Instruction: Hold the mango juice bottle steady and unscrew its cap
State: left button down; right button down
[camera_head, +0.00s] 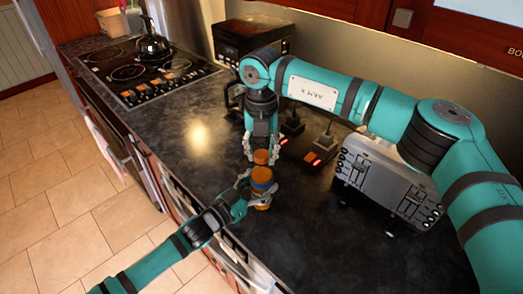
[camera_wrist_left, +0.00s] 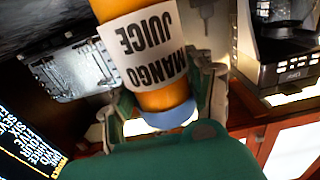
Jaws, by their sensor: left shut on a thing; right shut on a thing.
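My right gripper (camera_head: 262,153) points down from above and is shut on a small orange piece, the cap (camera_head: 261,157), right over the bottle. Whether the cap still touches the bottle is too small to tell.
A stove with a black kettle (camera_head: 152,45) is at the back left. A grey toaster-like appliance (camera_head: 388,182) is on the right. Small devices with red lights (camera_head: 318,155) lie behind the bottle.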

jog(key=n, duration=0.4)
jog(key=shift+n, duration=0.3)
jog(key=n, duration=0.8)
jog(key=shift+n, duration=0.4)
jog(key=n, duration=0.8)
jog(key=shift+r+n, duration=0.1)
jog(key=shift+n, duration=0.2)
jog(key=n, duration=1.4)
